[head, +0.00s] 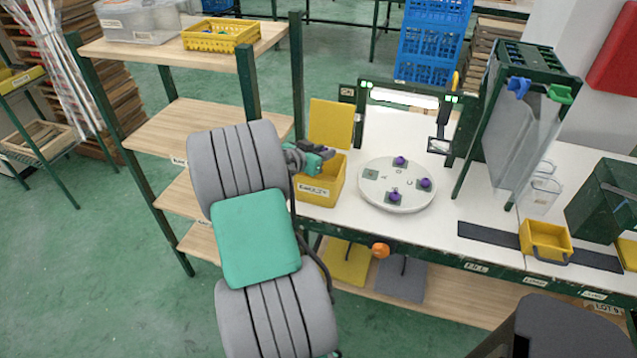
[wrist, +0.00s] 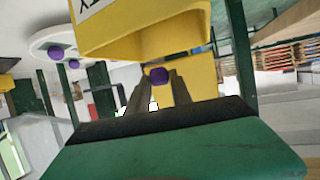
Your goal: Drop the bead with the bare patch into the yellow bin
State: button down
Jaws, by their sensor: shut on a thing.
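The yellow bin (head: 334,188) stands at the left end of the white bench, with a printed label on its front. It also fills the upper middle of the wrist view (wrist: 120,40). My gripper (head: 322,158) is at the bin's upper left side in the head view. In the wrist view my gripper (wrist: 159,79) is shut on a purple bead (wrist: 159,74), held at the fingertips against the yellow of the bin. No bare patch can be made out on it. Three more purple beads, one of them at the front (head: 395,197), sit on the round white tray.
The round white tray (head: 372,203) is right of the bin. A yellow panel (head: 330,123) stands behind the bin. A wooden shelf rack with a dark green post (head: 248,85) is close on the left. A small yellow bin (head: 545,240) sits at the right.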

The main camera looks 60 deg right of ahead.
notch_tip(320, 180, down, 3)
jog(key=shift+r+b, duration=0.15)
jog(key=shift+b, duration=0.15)
jog(key=c, duration=1.1)
grip_release()
jog(key=shift+o, duration=0.2)
jog(key=s+v, duration=0.1)
jog(key=v, duration=0.6)
jog(key=shift+w+a+r+b, duration=0.2)
jog(key=shift+w+a+b, duration=0.2)
jog(key=shift+w, duration=0.1)
